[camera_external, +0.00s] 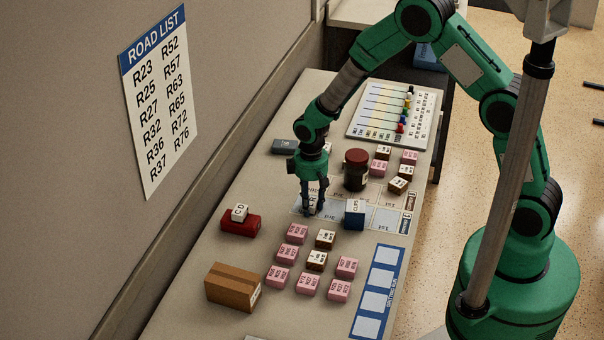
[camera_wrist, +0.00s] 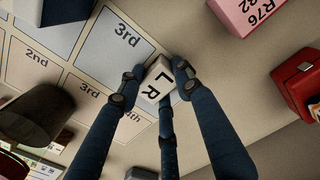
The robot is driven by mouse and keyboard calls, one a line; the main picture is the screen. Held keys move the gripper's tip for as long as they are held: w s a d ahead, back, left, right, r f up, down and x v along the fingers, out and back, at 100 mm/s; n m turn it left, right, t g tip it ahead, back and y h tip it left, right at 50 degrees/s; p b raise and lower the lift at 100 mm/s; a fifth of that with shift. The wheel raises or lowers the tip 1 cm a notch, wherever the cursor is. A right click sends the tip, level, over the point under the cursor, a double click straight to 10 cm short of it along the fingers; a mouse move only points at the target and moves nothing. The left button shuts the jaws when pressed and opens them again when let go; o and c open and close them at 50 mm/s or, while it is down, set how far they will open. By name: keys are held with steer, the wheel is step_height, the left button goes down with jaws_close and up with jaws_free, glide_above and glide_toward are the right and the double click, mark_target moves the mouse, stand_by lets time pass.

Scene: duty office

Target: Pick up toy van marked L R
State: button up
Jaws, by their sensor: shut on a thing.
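The toy van marked L R shows in the wrist view as a small white block (camera_wrist: 157,84) with black letters on its upper face. My gripper (camera_wrist: 157,76) is shut on it, with its dark blue fingers around its sides. In the external view my gripper (camera_external: 312,208) points down at the left part of the card with labelled squares (camera_external: 383,218). The van is mostly hidden there by the fingers. In the wrist view it is over or on the card, beside the 3rd square (camera_wrist: 118,38); I cannot tell whether it touches the card.
A brown jar with a red lid (camera_external: 356,172) and a blue CLIPS block (camera_external: 354,214) stand close on the right. A red box (camera_external: 240,224) bears a white block. Several pink blocks (camera_external: 297,233) and a cardboard box (camera_external: 232,288) are nearer the front.

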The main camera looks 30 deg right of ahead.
mark_target(311, 202)
steer(key=shift+r, duration=0.15)
step_height(311, 202, up, 10)
steer(key=shift+f+p, duration=0.15)
steer(key=shift+p, duration=0.85)
stand_by(0.3)
